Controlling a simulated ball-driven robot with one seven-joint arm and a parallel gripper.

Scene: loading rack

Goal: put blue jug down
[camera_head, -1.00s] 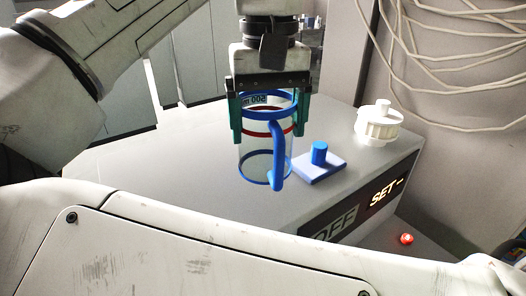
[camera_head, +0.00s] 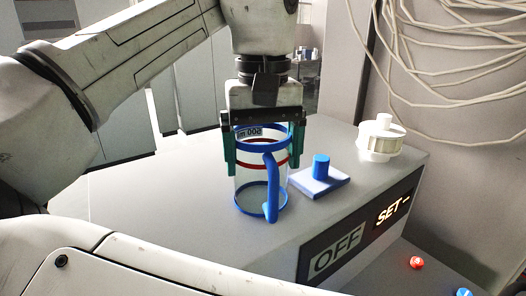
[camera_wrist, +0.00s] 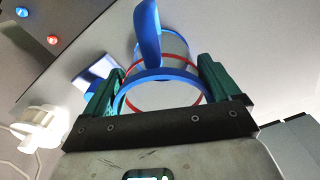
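The blue jug (camera_head: 247,176) is clear, with blue rim and base rings, a red band and a blue handle. It is upright over the grey worktop (camera_head: 180,215). Its base appears at or very near the surface; I cannot tell if it touches. My gripper (camera_head: 263,160) comes from above, its green fingers on either side of the jug's upper part, shut on it. The wrist view shows the jug's blue rim (camera_wrist: 160,74) between the fingers (camera_wrist: 158,85), with the handle pointing away.
A pale plate with a blue knob (camera_head: 321,167) lies just right of the jug. A white round fitting (camera_head: 380,137) stands farther back right. The front panel shows OFF (camera_head: 335,252) and SET (camera_head: 390,209). A red button (camera_head: 416,263) is below. Worktop left of the jug is clear.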

